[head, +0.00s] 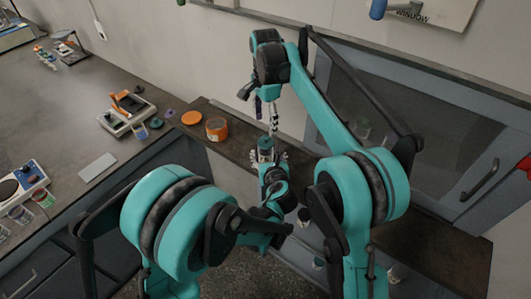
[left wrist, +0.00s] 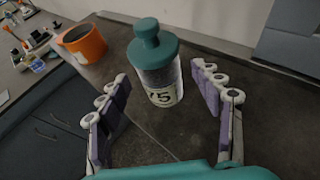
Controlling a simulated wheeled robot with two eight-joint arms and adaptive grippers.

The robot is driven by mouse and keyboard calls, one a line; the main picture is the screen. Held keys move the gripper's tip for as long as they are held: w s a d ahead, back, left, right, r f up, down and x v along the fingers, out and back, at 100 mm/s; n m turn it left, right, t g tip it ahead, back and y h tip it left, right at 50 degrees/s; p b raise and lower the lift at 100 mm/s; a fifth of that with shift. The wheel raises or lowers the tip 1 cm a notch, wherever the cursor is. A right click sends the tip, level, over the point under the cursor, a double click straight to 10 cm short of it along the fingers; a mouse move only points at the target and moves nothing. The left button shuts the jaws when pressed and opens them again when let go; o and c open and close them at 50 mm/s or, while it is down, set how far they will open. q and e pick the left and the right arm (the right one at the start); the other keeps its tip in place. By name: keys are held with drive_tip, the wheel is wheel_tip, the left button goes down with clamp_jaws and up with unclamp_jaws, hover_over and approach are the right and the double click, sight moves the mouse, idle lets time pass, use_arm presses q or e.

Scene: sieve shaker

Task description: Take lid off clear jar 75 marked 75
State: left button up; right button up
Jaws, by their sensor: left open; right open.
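The clear jar 75 (left wrist: 160,84) stands upright on the dark ledge, with its label reading 75 facing my left wrist camera. Its teal knobbed lid (left wrist: 150,44) is on. In the head view the lid (head: 265,143) shows just beyond my left gripper (head: 267,158), which hides most of the jar. In the left wrist view my left gripper (left wrist: 160,80) is open, a finger on either side of the jar with gaps to both. My right gripper (head: 268,112) is open and empty, pointing down above and behind the jar.
An open orange container (head: 216,128) stands on the ledge left of the jar, with an orange disc (head: 191,118) beside it. The grey bench (head: 75,120) at left carries scales and small jars. A wall rises behind the ledge (head: 238,139).

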sight(266, 136)
use_arm(q)
drive_tip(key=shift+x, duration=1.75)
clamp_jaws()
use_arm(e)
drive_tip(key=shift+o, duration=1)
wheel_tip(266, 136, up, 5)
drive_tip(key=m, duration=0.9)
wheel_tip(266, 136, down, 12)
